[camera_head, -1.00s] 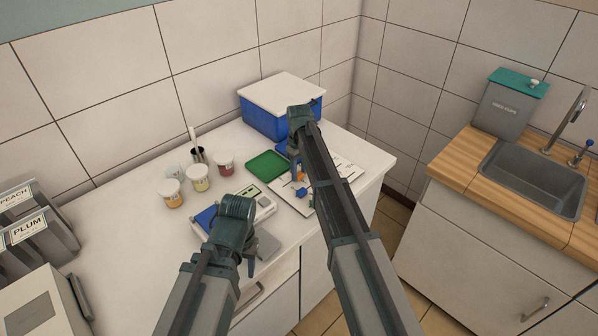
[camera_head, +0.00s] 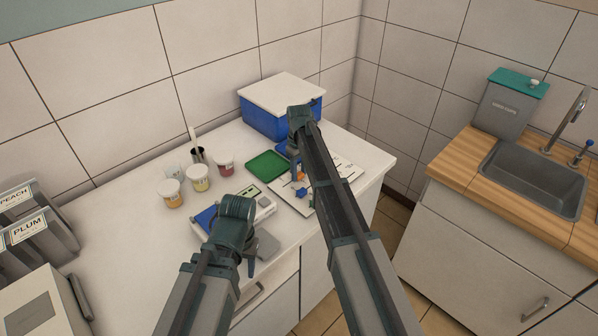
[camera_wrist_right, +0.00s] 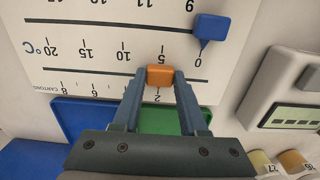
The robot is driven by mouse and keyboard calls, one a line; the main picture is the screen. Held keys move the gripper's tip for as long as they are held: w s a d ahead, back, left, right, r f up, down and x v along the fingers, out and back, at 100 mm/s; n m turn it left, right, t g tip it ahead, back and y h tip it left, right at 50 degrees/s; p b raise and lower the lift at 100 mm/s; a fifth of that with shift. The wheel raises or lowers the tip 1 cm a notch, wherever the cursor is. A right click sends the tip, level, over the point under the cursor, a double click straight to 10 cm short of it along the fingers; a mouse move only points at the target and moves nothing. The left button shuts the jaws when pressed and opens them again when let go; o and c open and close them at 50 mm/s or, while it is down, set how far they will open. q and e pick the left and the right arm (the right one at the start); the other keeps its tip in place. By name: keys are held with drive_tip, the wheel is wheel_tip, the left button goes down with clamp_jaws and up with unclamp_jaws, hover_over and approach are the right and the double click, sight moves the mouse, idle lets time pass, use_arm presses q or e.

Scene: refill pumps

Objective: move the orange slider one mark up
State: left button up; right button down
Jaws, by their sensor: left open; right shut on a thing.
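The orange slider (camera_wrist_right: 160,75) sits on a white printed board (camera_wrist_right: 95,62) between the fingertips of my right gripper (camera_wrist_right: 160,80), which is shut on it. Its lower edge is by the mark labelled 2 on the cartons scale in the right wrist view. A blue slider (camera_wrist_right: 210,27) sits on the °C scale, its tip by 0. In the head view the board (camera_head: 343,172) lies at the counter's right, partly hidden by my right arm. My left gripper (camera_head: 250,266) is open and empty, near the counter's front edge.
A green tray (camera_head: 267,166) and a blue tray lie beside the board. A lidded blue box (camera_head: 270,121) stands behind. A scale (camera_head: 264,206) is near my left gripper. Several small tubs, including a red one (camera_head: 224,163), stand left of the trays.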

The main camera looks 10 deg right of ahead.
drive_tip(key=shift+w+d, duration=0.7)
drive_tip(key=shift+d, duration=0.35)
drive_tip(key=shift+c, duration=2.2)
unclamp_jaws()
drive_tip(key=shift+r, duration=0.1)
use_arm(q)
wheel_tip(320, 180, up, 14)
drive_tip(key=p, duration=1.3)
drive_tip(key=shift+p, duration=0.4)
use_arm(e)
wheel_tip(320, 180, up, 14)
use_arm(q)
drive_tip(key=shift+f, duration=0.15)
use_arm(e)
drive_tip(key=shift+f, duration=0.2)
